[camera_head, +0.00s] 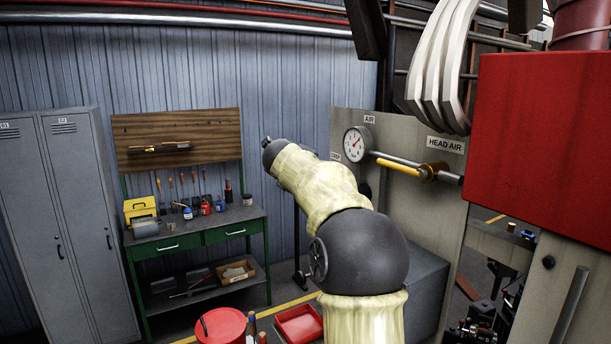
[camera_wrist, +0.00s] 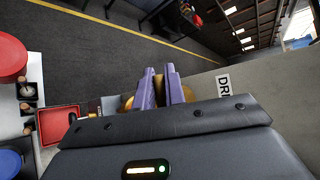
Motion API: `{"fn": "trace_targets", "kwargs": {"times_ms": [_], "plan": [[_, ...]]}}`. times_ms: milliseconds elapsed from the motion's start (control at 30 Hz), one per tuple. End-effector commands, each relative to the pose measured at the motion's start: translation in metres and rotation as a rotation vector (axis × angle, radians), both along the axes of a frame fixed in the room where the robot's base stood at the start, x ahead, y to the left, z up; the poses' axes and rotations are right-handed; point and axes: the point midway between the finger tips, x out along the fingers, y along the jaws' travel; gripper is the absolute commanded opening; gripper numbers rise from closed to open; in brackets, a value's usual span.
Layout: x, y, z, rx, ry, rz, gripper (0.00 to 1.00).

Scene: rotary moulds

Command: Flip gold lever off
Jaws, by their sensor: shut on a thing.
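In the wrist view, my gripper (camera_wrist: 161,78) has two purple fingers close together. A gold lever (camera_wrist: 170,74) shows between and behind them, with gold parts on both sides. The fingers are shut on it. Its full shape and angle are hidden by the fingers and the gripper body. A white label starting "DR" (camera_wrist: 222,85) is on the grey panel just right of the fingers. In the head view my arm hides my gripper and this lever. Another gold valve with a yellow handle (camera_head: 397,167) sits on the pipe below the "HEAD AIR" label (camera_head: 445,145).
A grey panel (camera_head: 410,215) carries a round gauge (camera_head: 357,143). A red box (camera_head: 545,145) stands at the right. A workbench (camera_head: 195,232) and lockers (camera_head: 75,220) line the back wall. Open floor (camera_wrist: 95,45) shows behind the fingers.

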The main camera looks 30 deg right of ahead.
Motion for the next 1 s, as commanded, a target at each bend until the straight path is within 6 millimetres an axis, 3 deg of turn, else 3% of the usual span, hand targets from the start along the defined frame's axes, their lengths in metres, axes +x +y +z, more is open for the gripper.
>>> {"fn": "trace_targets", "kwargs": {"times_ms": [133,167,233,267,667,1000], "plan": [[0.0,0.0,-0.002,0.001,0.003,-0.001,0.0],[0.0,0.0,-0.002,0.001,0.003,-0.001,0.18],[0.0,0.0,-0.002,0.002,0.003,-0.002,0.31],[0.0,0.0,-0.002,0.002,0.003,-0.002,0.33],[-0.004,0.004,0.002,0.0,-0.001,-0.001,0.33],[-0.04,0.042,0.023,-0.002,-0.003,-0.001,0.33]]}}
